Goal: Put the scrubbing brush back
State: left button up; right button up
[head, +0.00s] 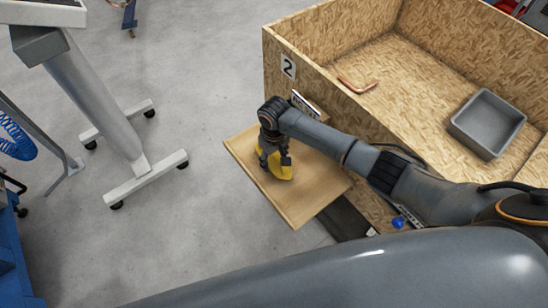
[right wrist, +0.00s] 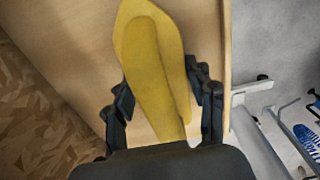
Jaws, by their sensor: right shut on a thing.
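The scrubbing brush is a yellow, pointed oval thing (right wrist: 150,65), seen large in the right wrist view between my right gripper's fingers. In the head view the yellow brush (head: 282,171) shows beneath the right gripper (head: 274,160), over a light wooden board (head: 305,203) fixed beside the crate. My right gripper is shut on the brush, with a dark finger on each side in the right wrist view (right wrist: 163,120). Whether the brush touches the board is hard to tell. My left gripper is not in view.
A large chipboard crate (head: 320,85) marked 2 stands at the right. It holds a bent copper tube (head: 357,86) and a grey bin (head: 487,123). A small blue object (head: 398,221) lies near my right arm. A wheeled stand (head: 100,100) is at left, with clear floor between.

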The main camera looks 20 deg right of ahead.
jog(key=shift+f, duration=0.1)
jog(key=o, duration=1.1)
notch_tip(320, 180, up, 12)
jog(key=shift+r+b, duration=0.15)
jog(key=shift+b, duration=0.15)
